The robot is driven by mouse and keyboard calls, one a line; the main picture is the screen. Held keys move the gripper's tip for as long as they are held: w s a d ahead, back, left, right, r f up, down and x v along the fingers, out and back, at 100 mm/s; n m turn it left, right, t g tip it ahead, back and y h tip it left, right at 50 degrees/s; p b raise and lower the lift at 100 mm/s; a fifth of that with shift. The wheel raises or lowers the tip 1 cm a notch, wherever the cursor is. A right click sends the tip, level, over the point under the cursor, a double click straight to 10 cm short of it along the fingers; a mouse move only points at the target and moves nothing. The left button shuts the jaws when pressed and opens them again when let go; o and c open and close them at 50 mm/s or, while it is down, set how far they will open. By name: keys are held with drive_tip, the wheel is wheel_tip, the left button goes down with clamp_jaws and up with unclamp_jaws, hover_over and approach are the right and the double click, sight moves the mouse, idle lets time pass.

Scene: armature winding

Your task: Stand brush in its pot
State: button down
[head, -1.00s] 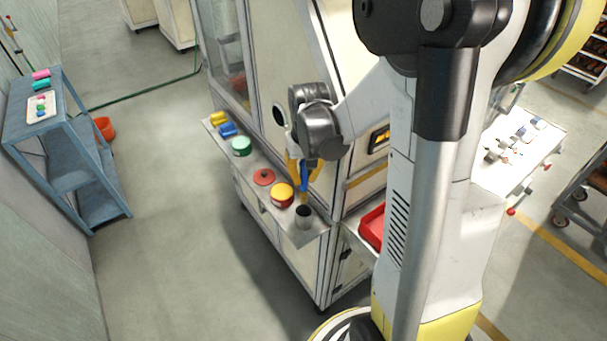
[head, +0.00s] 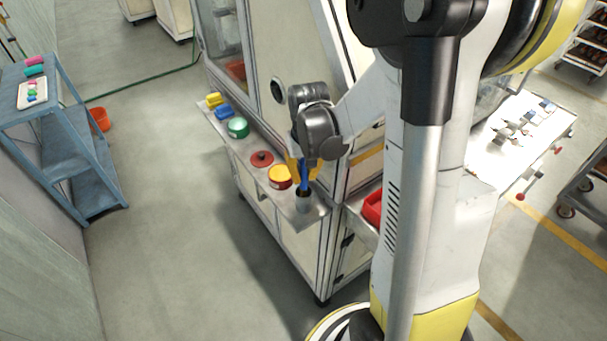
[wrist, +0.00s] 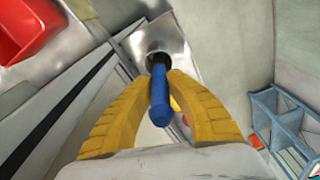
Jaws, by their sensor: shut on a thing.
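The brush (head: 303,178) has a blue handle and is held upright over the pot, a small grey cup (head: 302,203) at the near end of the machine's ledge. My gripper (head: 303,166) is shut on the brush. In the wrist view the yellow fingers (wrist: 160,95) close around the blue handle (wrist: 159,98), and the pot (wrist: 160,50) lies just beyond it with a dark opening. The brush's lower end reaches the pot's mouth and seems to be inside it; how deep I cannot tell.
A yellow-topped red tin (head: 280,177), a red lid (head: 261,159), a green tin (head: 237,127) and blue and yellow blocks (head: 223,112) line the ledge (head: 245,148). A red tray (head: 373,207) lies right of the pot. The machine wall rises close behind.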

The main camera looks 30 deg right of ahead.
drive_tip(key=shift+f, duration=0.1)
drive_tip(key=c, duration=1.4)
unclamp_jaws()
drive_tip(key=shift+o, duration=0.2)
drive_tip(key=r, duration=0.4)
drive_tip(key=s+r, duration=0.1)
drive_tip(key=r, duration=0.7)
drive_tip(key=shift+s+a, duration=0.1)
drive_tip(key=shift+s, duration=0.05)
drive_tip(key=s+a+f+n+t+b, duration=0.1)
drive_tip(key=s+a+f+t+b, duration=0.2)
drive_tip(key=s+a+f+b, duration=0.2)
drive_tip(key=s+a+f+n+t+b, duration=0.2)
drive_tip(key=s+a+f+t+b, duration=0.1)
drive_tip(key=a+f+b, duration=0.4)
drive_tip(key=s+a+b, duration=0.1)
drive_tip(key=b, duration=0.2)
drive_tip(key=shift+s+a, duration=0.15)
drive_tip(key=shift+s, duration=0.2)
